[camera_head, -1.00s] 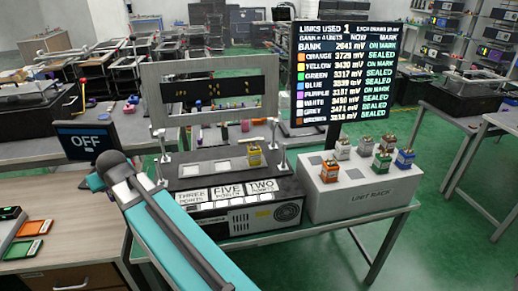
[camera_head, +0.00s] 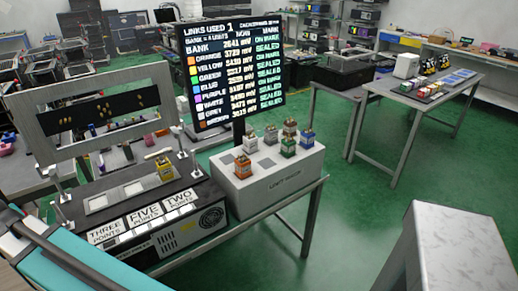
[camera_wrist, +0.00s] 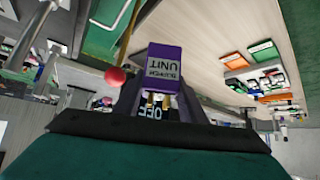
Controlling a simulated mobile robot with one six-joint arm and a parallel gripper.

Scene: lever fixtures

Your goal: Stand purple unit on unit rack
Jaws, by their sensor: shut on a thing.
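The purple unit (camera_wrist: 170,62), a small block with a label, is held between the fingers of my gripper (camera_wrist: 160,88) in the wrist view. Its lettering appears upside down there. The unit rack (camera_head: 262,192) is a pale box right of the bank in the head view. An orange unit (camera_head: 243,167), a green unit (camera_head: 288,147), a blue unit (camera_head: 307,139) and several pale units stand on it, with bare dark squares between them. My gripper and the purple unit are outside the head view; only part of my teal arm shows at lower left.
The bank (camera_head: 150,225) has a yellow unit (camera_head: 165,168) on top and an upright frame behind. The screen (camera_head: 232,75) rises behind the rack. A grey block (camera_head: 455,245) stands at lower right. Green floor lies open right of the rack.

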